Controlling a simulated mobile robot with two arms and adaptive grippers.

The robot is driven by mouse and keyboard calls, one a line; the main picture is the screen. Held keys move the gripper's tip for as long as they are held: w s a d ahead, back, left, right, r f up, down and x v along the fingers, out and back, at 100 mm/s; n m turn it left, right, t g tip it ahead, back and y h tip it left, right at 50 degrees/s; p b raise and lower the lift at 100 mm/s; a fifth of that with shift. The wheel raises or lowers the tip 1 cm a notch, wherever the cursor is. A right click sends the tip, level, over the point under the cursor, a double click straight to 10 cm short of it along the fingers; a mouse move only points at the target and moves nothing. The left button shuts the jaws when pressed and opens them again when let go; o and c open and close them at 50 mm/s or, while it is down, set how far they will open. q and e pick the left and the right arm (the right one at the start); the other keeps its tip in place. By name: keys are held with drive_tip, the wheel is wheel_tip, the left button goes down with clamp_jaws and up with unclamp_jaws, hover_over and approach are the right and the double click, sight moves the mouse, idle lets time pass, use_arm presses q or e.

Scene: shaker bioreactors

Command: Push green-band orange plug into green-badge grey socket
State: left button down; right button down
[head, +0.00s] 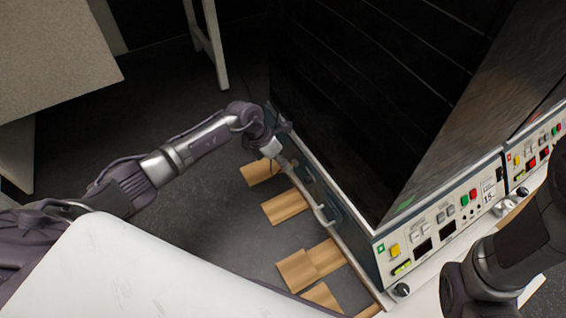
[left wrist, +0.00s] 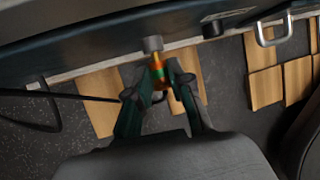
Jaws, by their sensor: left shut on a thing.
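In the left wrist view the orange plug (left wrist: 158,68) with a green band sits between the fingertips of my left gripper (left wrist: 158,88), which is shut on it. The plug's far end points at a grey cylindrical socket (left wrist: 152,44) on the machine's side. The two look in line and very close; I cannot tell whether they touch or how deep the plug sits. In the head view my left gripper (head: 277,143) is at the machine's lower left side, and the plug is too small to make out. No green badge shows clearly beside the socket. My right gripper is out of view.
The dark bioreactor cabinet (head: 350,110) has a front control panel (head: 445,222) and a metal side handle (head: 322,216). A dark cable (left wrist: 70,96) runs toward my left gripper. Wooden blocks (head: 284,206) lie along the cabinet's base. A white surface (head: 150,270) is in the foreground.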

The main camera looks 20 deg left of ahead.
use_arm(q)
drive_tip(key=shift+w+d, duration=0.25)
drive_tip(key=shift+w, duration=0.1)
idle(0.4)
drive_tip(key=c, duration=1)
unclamp_jaws()
drive_tip(key=shift+o, duration=0.2)
drive_tip(key=v, duration=1.2)
